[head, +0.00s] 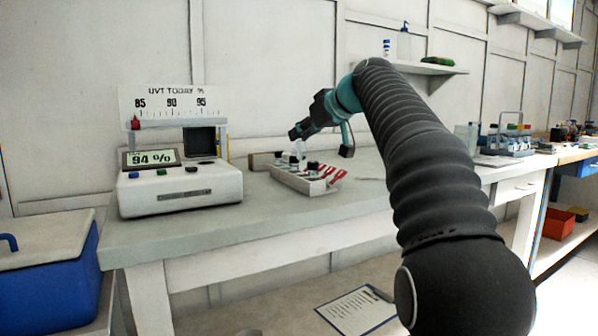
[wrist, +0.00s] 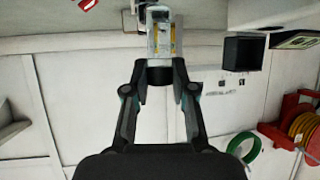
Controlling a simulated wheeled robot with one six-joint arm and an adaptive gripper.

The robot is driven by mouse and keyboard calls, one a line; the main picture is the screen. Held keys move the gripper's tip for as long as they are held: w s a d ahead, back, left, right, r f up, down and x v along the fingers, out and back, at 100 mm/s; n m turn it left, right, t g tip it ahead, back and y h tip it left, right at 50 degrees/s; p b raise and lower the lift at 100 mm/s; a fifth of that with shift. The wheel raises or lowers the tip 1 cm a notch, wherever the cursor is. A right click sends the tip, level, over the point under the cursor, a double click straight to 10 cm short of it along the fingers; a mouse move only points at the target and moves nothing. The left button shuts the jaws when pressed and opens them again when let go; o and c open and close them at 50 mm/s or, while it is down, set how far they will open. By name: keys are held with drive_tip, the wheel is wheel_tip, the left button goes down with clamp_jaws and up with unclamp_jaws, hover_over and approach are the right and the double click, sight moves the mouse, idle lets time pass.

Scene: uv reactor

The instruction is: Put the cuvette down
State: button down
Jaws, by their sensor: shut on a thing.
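My gripper (head: 297,132) is above the white rack (head: 318,186) on the bench in the head view. It is shut on the cuvette, a small pale clear piece (head: 301,147) hanging under the jaws. In the wrist view the cuvette (wrist: 161,40) sits between the fingers of my gripper (wrist: 160,68), with yellowish stripes along it. The rack holds several dark-capped pieces and red tags. I cannot tell whether the cuvette's lower end touches the rack.
A white meter (head: 180,188) reading 94 % stands left of the rack, under a "UVT TODAY" scale board (head: 172,103). A blue cooler (head: 45,270) is at far left. A bottle carrier (head: 510,142) stands farther right. Bare bench top lies in front of the rack.

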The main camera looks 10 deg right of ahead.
sight(305, 158)
drive_tip(key=shift+d+f+b, duration=0.1)
drive_tip(key=shift+f+b, duration=0.85)
drive_tip(key=shift+f, duration=2.5)
drive_tip(key=c, duration=1)
unclamp_jaws()
drive_tip(key=shift+w+f, duration=0.1)
drive_tip(key=shift+o, duration=0.2)
drive_tip(key=shift+s+d+r, duration=0.2)
drive_tip(key=shift+s+r, duration=0.25)
drive_tip(key=shift+r, duration=0.1)
drive_tip(key=v, duration=1.1)
drive_tip(key=shift+s, duration=0.1)
drive_tip(key=s+a+f+m+g+h, duration=0.2)
drive_tip(key=s+f+m+h, duration=0.1)
drive_tip(key=s+f, duration=1.2)
drive_tip(key=s+a+f+m+g+h, duration=0.2)
drive_tip(key=s+a+f+g+h, duration=0.1)
drive_tip(key=s+f, duration=1.3)
wheel_tip(305, 158, down, 8)
drive_tip(key=shift+r+m, duration=0.15)
drive_tip(key=shift+m, duration=0.25)
drive_tip(key=shift+s, duration=0.1)
